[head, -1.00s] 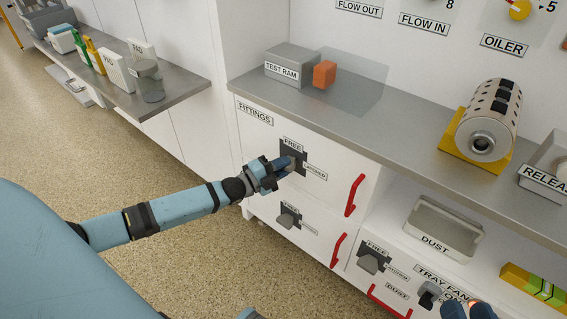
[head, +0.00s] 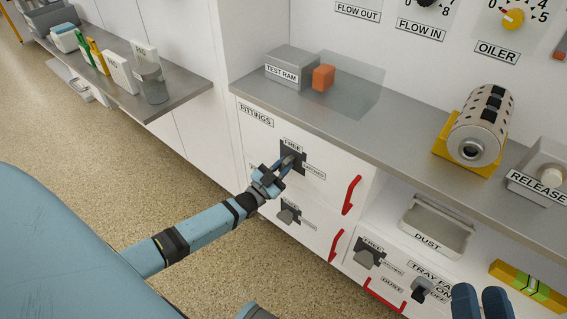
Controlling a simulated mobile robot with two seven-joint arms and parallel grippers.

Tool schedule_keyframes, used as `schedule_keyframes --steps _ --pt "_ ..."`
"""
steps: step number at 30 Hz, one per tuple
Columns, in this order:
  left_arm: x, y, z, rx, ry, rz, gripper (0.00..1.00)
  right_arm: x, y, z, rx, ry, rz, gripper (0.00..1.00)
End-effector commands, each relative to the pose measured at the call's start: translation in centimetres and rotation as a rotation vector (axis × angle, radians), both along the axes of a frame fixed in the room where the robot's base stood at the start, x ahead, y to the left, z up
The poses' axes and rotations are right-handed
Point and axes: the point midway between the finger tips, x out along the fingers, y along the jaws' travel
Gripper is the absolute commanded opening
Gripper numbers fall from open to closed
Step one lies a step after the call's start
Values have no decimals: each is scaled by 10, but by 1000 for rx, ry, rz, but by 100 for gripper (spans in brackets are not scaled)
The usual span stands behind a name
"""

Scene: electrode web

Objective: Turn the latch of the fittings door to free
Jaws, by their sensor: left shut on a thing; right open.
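The fittings door (head: 330,183) is the upper white front under the counter, with a red handle (head: 351,195) at its right. Its latch (head: 289,158) is a grey knob on a dark plate, between the labels FREE above and LATCHED to the right. My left gripper (head: 280,168) is shut on the latch knob from below left. The gripper partly covers the knob, so its exact angle is hard to tell. The door looks closed. My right gripper (head: 481,302) is at the bottom right edge, away from the door; only its ends show, open and empty.
Similar latches sit below (head: 289,214) and on the dust door (head: 369,257). A tray fan switch (head: 421,288) is near my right gripper. The counter above holds the test ram (head: 291,65), an orange block (head: 323,77) and a perforated cylinder (head: 482,128). Floor is clear at left.

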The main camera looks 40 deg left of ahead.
Motion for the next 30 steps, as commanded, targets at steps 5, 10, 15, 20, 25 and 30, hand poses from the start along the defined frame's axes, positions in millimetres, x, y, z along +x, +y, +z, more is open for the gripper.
schedule_keyframes --steps 5,10,15,20,25,30 --pt "0 -1 1 -142 12 1 0 -1 -1 9 15 -23 -7 44" --pt "0 0 0 -245 21 1 0 -1 -1 13 22 -42 -13 44" --pt "0 -1 0 -313 27 0 0 -2 -1 18 26 -57 -16 44" --pt "0 0 0 -346 28 -1 0 -2 -2 21 33 -69 -19 44" --pt "0 0 0 -359 29 -1 0 -3 -2 21 33 -68 -19 44" --pt "0 0 -1 -360 29 0 0 -3 -2 21 33 -66 -20 44"
